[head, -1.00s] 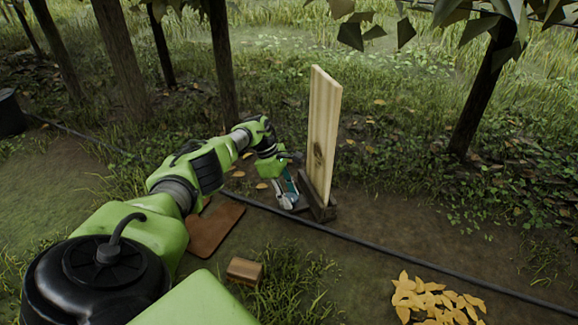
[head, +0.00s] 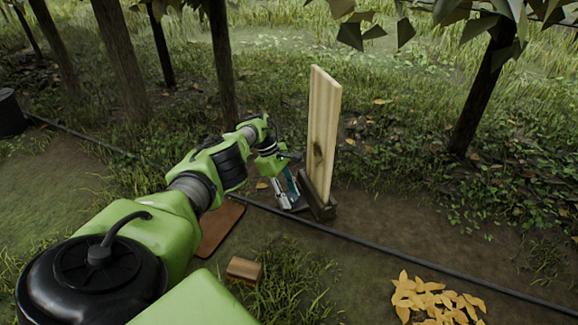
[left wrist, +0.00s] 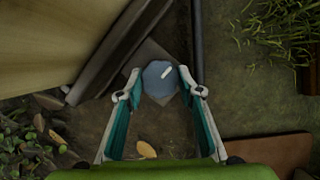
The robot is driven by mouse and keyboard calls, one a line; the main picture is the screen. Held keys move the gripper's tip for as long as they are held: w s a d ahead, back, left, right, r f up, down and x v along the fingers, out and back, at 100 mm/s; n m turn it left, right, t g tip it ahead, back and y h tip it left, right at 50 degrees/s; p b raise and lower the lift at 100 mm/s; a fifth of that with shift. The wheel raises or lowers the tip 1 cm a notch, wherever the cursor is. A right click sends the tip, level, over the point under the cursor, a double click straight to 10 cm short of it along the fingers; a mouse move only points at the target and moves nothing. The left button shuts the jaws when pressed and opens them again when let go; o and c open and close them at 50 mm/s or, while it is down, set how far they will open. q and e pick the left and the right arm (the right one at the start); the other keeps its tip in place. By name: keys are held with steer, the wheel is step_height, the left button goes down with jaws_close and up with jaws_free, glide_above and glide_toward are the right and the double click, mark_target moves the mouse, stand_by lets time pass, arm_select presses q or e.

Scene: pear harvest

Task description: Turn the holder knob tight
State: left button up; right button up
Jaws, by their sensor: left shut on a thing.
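The holder knob (left wrist: 160,80) is a round blue-grey knob with a white mark, seen in the left wrist view. My left gripper (left wrist: 159,84) has its two fingers on either side of the knob and is shut on it. In the head view the left gripper (head: 289,192) is low at the foot of the board, and the knob is hard to make out there. The holder (head: 320,208) is a dark wooden base gripping an upright pale board (head: 322,135). The board also shows in the left wrist view (left wrist: 60,40). My right gripper is not in view.
A black hose (head: 390,250) runs along the ground past the holder. A brown board (head: 218,228) and a small wooden block (head: 244,270) lie nearer me. Yellow leaves (head: 432,298) are piled at lower right. Tree trunks (head: 222,75) stand behind.

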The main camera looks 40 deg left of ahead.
arm_select(q)
steer(key=shift+a, duration=0.1)
steer(key=o, duration=1.1)
steer(key=v, duration=1.2)
steer(key=shift+s, duration=0.1)
steer(key=shift+s+f, duration=0.1)
